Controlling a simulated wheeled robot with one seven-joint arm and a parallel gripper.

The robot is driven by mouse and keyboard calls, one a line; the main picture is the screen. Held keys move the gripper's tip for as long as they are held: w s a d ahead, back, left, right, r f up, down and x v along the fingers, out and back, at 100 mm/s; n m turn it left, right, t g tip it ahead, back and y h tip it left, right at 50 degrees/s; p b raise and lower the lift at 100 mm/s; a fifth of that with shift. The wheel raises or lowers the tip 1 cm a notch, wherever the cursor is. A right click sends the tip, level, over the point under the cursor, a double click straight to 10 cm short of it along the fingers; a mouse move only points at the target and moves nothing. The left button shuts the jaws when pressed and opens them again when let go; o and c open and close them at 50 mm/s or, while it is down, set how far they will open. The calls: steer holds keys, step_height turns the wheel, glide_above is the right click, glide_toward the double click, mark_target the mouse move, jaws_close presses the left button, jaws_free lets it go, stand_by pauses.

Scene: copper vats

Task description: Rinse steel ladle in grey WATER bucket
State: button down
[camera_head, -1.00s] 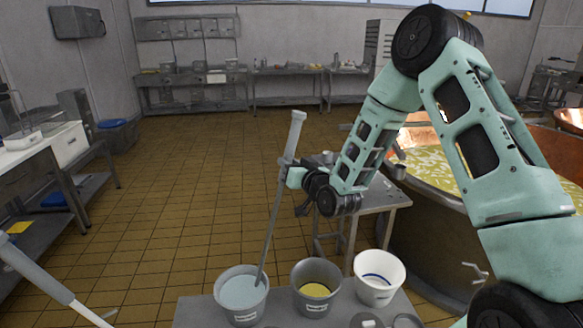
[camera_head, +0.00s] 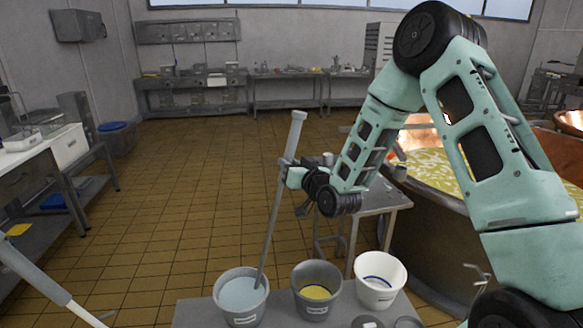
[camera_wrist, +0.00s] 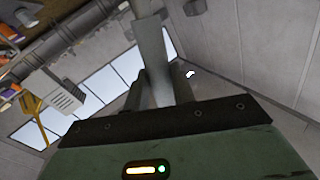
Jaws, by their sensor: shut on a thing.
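The steel ladle (camera_head: 274,205) is a long grey shaft with a pale handle end at the top. My gripper (camera_head: 287,173) is shut on the upper part of the shaft. The ladle stands slightly tilted, its top leaning right, and its lower end is inside the grey bucket (camera_head: 241,314) at the left, which holds pale blue liquid. The ladle's bowl is hidden in the bucket. In the wrist view the shaft (camera_wrist: 152,55) runs up between my fingers.
A grey bucket with yellow liquid (camera_head: 314,304) and a white bucket (camera_head: 378,292) stand close by on the same grey bench (camera_head: 190,315). A small table (camera_head: 372,201) and a copper vat (camera_head: 420,235) with yellow-white contents stand behind.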

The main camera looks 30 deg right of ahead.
steer(key=shift+s+a+b, duration=0.1)
steer(key=shift+s+b, duration=0.8)
steer(key=shift+s, duration=0.1)
stand_by(0.5)
step_height(320, 180, up, 16)
steer(key=p, duration=0.8)
steer(key=shift+p, duration=0.35)
steer(key=shift+f, duration=0.15)
stand_by(0.4)
